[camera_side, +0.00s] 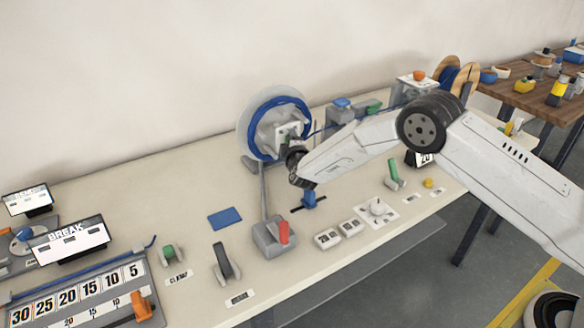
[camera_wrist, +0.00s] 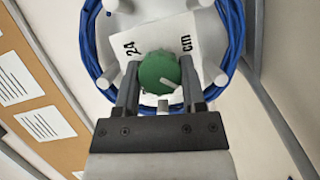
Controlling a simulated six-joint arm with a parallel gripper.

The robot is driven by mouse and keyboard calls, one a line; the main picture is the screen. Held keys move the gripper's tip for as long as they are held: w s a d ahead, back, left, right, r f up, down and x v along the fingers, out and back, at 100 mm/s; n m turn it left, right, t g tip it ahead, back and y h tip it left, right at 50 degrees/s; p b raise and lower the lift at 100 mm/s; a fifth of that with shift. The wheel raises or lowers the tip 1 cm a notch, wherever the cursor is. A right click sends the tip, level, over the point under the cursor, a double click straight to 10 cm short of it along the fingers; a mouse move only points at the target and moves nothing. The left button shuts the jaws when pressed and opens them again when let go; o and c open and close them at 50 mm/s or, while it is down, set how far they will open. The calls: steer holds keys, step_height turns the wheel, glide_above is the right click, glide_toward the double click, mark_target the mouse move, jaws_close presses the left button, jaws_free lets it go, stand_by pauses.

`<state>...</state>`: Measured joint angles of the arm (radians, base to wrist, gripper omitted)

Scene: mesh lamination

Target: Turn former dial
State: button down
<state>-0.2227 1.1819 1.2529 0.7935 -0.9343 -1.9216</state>
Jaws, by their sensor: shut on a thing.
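The former is a grey wheel with a blue cable (camera_side: 243,141) wound around its rim, standing upright at the back of the bench in the side view. Its green dial (camera_wrist: 158,72) is at the hub in the wrist view, in front of a white plate (camera_wrist: 140,40) marked "24" and "cm". A pale pointer shows on the dial's lower part. My gripper (camera_wrist: 158,88) has one finger on each side of the green dial and is shut on it. In the side view my wrist covers part of the hub, and the fingertips are hard to make out.
A wall board with papers (camera_wrist: 28,75) shows behind.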

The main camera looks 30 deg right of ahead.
stand_by(0.4)
steer(key=shift+c, duration=0.9)
jaws_free()
steer(key=shift+s, duration=0.1)
steer(key=v, duration=0.7)
steer(key=shift+s+a, duration=0.2)
steer(key=shift+s, duration=0.05)
steer(key=shift+r, duration=0.1)
steer(key=s+d+r+m+g+y, duration=0.1)
steer(key=s+m+g, duration=0.3)
steer(key=s, duration=0.7)
steer(key=s+d+r+m+g+y, duration=0.1)
steer(key=s+d+m+g+y, duration=0.2)
steer(key=s, duration=0.9)
steer(key=s+d+r+m+g+y, duration=0.1)
steer(key=s+d+m+g, duration=0.3)
steer(key=s, duration=0.7)
steer(key=shift+s+d+m+g+y, duration=0.25)
steer(key=shift+m+g+y, duration=0.35)
steer(key=shift+g, duration=0.5)
